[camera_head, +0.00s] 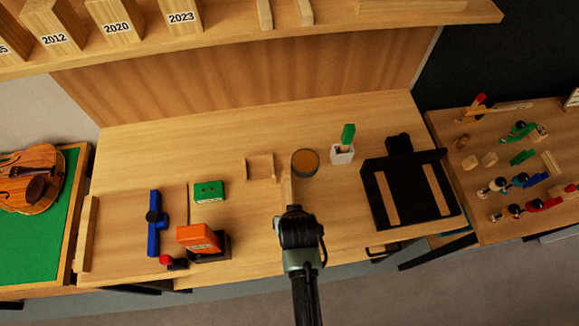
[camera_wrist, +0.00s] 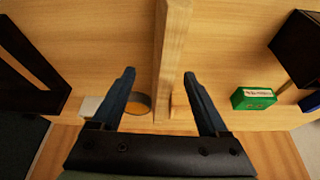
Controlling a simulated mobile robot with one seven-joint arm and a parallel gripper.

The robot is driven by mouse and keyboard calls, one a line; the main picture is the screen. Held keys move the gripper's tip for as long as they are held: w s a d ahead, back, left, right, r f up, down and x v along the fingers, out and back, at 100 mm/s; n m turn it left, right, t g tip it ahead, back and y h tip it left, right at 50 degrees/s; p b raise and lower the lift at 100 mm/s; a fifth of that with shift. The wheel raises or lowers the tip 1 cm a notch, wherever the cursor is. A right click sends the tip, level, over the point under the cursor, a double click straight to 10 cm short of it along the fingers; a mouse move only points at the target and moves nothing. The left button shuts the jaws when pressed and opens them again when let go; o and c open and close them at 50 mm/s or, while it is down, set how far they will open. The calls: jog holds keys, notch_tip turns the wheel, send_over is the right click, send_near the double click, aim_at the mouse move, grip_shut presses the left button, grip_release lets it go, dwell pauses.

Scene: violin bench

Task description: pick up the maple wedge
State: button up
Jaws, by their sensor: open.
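A long pale wood piece, which looks like the maple wedge (camera_head: 287,190), shows just beyond my gripper (camera_head: 295,210) in the head view. In the wrist view the wedge (camera_wrist: 171,50) runs from the top edge down between the two dark fingers of my gripper (camera_wrist: 159,74). The fingers are apart, one on each side of it, with visible gaps. I cannot tell how high the fingers are above the bench. My gripper hides the wedge's near end in the head view.
A round tin (camera_head: 305,163) and a small wood holder (camera_head: 260,168) stand close by. A green box (camera_head: 209,191), an orange box (camera_head: 198,238) and a blue tool (camera_head: 154,222) lie left. A black rack (camera_head: 409,190) and a white cup (camera_head: 342,154) are right.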

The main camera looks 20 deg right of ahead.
jog(key=shift+w+d+f+p, duration=0.1)
jog(key=shift+w+f+p, duration=0.1)
jog(key=shift+w+f, duration=0.55)
jog(key=shift+w+d+f+p, duration=0.1)
jog(key=shift+w+f+p, duration=0.1)
jog(key=shift+w+f, duration=0.55)
jog(key=shift+f, duration=0.9)
jog(key=shift+c, duration=0.3)
grip_shut()
